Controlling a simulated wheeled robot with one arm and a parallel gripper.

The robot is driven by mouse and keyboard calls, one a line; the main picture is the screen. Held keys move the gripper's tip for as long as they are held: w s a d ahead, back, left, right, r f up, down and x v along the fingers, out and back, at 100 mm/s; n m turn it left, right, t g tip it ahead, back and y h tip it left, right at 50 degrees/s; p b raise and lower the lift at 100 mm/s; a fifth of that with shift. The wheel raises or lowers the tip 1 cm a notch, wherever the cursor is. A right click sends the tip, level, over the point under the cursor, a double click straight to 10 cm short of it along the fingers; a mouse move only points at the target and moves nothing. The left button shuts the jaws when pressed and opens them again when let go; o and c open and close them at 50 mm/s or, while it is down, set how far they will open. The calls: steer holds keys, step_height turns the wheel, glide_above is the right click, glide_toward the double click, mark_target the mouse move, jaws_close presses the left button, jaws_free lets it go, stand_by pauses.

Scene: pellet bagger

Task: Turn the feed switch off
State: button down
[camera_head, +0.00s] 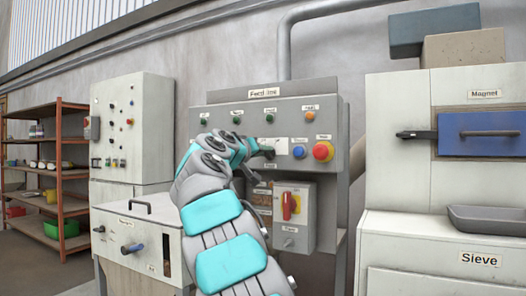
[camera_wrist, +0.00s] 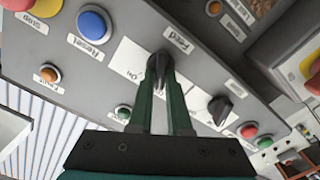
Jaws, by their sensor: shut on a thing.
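The feed switch (camera_wrist: 158,62) is a small dark rotary knob on a white plate, beside a label reading "Feed". An "On" label shows on the plate at its left in the wrist view. My gripper (camera_wrist: 160,75) has its two dark green fingers closed on this knob. The fingers cover part of the knob, so I cannot tell which way it points. In the head view my gripper (camera_head: 264,151) is at the grey feed line panel (camera_head: 222,120), and my arm hides part of the panel's lower left.
Near the switch are a blue reset button (camera_wrist: 94,24), a red stop button on yellow (camera_head: 323,151) and a second black knob (camera_wrist: 220,108). Below the panel hangs a box with a red handle (camera_head: 287,206). The sieve cabinet (camera_head: 415,225) stands at the right.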

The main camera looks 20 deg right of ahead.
steer(key=shift+r, duration=0.1)
steer(key=c, duration=0.9)
jaws_free()
steer(key=shift+o, duration=0.2)
steer(key=shift+a, duration=0.15)
steer(key=b+v, duration=0.2)
steer(key=v, duration=0.5)
steer(key=shift+s+a, duration=0.25)
